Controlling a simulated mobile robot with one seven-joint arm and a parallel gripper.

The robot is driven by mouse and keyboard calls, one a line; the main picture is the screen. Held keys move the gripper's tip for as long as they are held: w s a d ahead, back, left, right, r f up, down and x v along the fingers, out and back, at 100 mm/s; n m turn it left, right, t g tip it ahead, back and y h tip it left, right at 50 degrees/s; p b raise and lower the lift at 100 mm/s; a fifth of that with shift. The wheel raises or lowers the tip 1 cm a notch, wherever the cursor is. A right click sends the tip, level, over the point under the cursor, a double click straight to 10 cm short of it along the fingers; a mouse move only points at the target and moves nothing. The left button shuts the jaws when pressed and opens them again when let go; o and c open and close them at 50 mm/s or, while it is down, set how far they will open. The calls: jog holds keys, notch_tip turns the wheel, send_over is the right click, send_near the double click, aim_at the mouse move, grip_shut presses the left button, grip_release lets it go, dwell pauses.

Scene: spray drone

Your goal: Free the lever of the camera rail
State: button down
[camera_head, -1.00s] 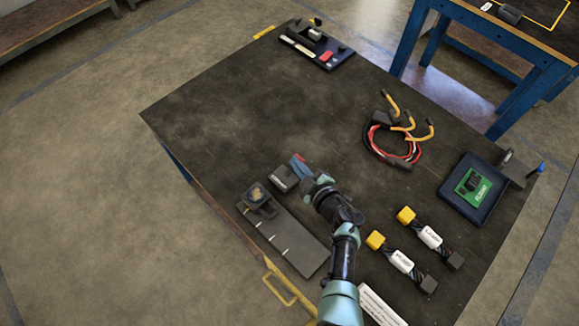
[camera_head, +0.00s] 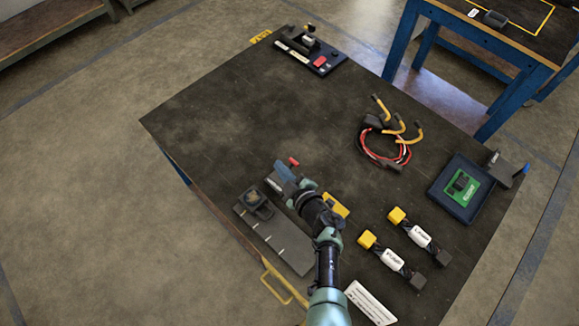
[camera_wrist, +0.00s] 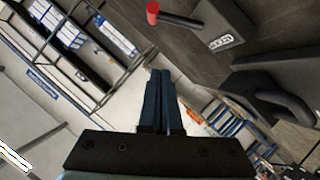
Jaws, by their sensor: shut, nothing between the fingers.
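The grey rail plate (camera_head: 283,244) lies at the front left edge of the table, with a dark mount (camera_head: 251,198) at its far end. Beside it is a small dark labelled block (camera_head: 273,186), partly hidden by my gripper. The red-tipped lever (camera_head: 294,161) shows just past my fingers; in the wrist view its red tip (camera_wrist: 152,13) and dark rod reach out from the labelled block (camera_wrist: 222,42). My gripper (camera_head: 281,169) is shut and empty, close to the block and lever. In the wrist view my fingers (camera_wrist: 160,75) appear apart from the lever.
Two yellow-ended cable modules (camera_head: 416,234) lie right of my arm, near a yellow piece (camera_head: 335,206). A red and yellow wire bundle (camera_head: 388,140), a blue tray with a green board (camera_head: 460,187) and a black fixture (camera_head: 310,50) stand farther off. The table's middle is clear.

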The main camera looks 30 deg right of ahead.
jog(key=p+v, duration=0.3)
jog(key=v, duration=0.7)
jog(key=shift+d+r, duration=0.15)
jog(key=shift+d, duration=0.05)
